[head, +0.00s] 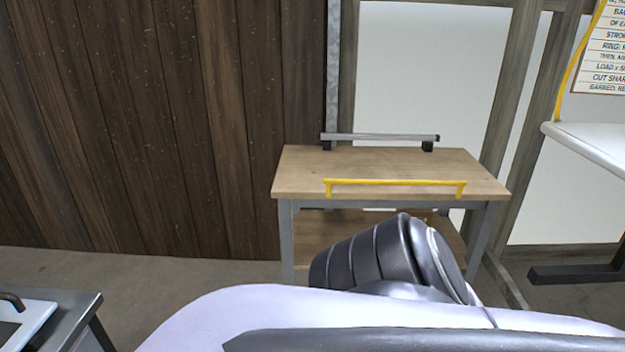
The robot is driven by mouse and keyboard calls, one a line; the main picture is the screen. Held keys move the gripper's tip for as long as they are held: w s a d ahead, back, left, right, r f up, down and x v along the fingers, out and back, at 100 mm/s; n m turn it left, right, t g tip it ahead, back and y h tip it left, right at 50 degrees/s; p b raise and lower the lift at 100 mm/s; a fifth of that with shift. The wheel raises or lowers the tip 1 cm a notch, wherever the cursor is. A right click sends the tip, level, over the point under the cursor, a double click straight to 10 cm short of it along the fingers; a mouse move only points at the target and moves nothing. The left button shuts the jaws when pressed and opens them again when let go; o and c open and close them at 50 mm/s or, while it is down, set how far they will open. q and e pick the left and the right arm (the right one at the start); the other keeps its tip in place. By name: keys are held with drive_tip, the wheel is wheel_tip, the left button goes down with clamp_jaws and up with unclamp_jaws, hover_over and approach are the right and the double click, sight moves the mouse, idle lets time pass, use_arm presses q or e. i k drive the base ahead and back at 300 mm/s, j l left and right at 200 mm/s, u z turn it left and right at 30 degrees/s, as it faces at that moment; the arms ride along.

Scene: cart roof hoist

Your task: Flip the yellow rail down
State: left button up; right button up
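The yellow rail (395,182) is at the front edge of the wooden-topped cart (310,172). It stands a little above the top, its two short end posts reaching down to the edge. A grey rail (380,137) on black mounts runs along the cart's back edge. One of my arms crosses the bottom of the head view in front of the cart and hides part of its lower shelf. Neither gripper shows, and nothing is seen touching the yellow rail.
A metal table (75,318) with a white tray (28,322) is at the lower left. A white-topped table (595,142) stands at the right, below a printed sign (600,50). A dark plank wall (150,120) is behind. The cart top is bare.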

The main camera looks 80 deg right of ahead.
sight(328, 182)
drive_tip(key=z, duration=2.5)
drive_tip(key=i+l+z, duration=0.2)
drive_tip(key=i+l, duration=0.65)
drive_tip(key=l, duration=0.1)
